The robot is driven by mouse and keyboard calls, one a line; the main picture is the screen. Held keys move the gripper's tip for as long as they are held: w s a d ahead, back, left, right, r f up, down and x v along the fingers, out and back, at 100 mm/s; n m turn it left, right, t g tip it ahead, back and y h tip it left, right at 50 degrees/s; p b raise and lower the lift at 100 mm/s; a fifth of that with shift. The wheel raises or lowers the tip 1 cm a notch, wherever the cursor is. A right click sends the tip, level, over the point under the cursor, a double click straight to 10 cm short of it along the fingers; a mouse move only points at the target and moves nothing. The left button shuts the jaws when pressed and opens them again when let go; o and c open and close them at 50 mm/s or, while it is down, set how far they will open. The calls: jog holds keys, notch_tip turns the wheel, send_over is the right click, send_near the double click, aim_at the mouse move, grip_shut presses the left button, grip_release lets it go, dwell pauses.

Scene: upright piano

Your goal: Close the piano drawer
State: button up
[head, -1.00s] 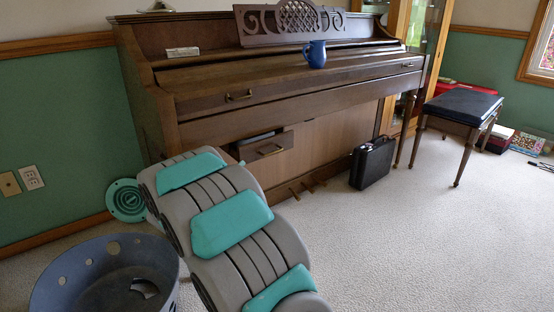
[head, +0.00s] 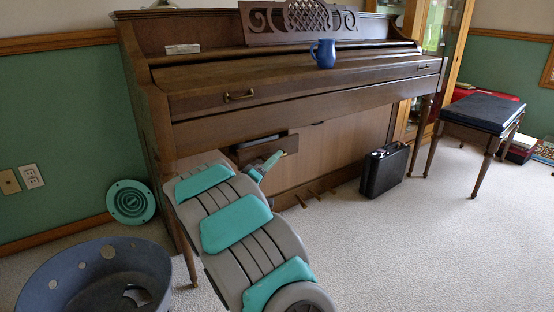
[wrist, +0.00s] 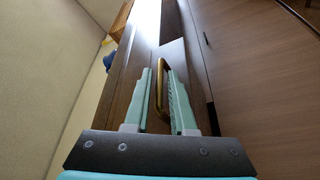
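The piano drawer (head: 286,146), a small dark wooden drawer under the keyboard, stands partly open, with something in it showing over its front. My gripper (head: 268,160) is in front of it in the head view, partly hidden behind my own arm. In the wrist view the drawer front (wrist: 171,52) has a brass loop handle (wrist: 162,75). My gripper (wrist: 161,88) has its two teal fingers apart, one on each side of the handle. I cannot tell whether they touch it.
The piano (head: 300,75) carries a blue mug (head: 325,54). A black briefcase (head: 384,170) stands to the right by the stool (head: 480,112). A blue-grey tub (head: 95,275) is at lower left. Carpet is clear at lower right.

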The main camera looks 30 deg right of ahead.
jog(key=shift+w+d+r, duration=0.1)
jog(key=shift+w+d, duration=0.2)
jog(key=shift+d, duration=0.35)
jog(key=shift+c, duration=0.2)
grip_shut()
dwell(0.9)
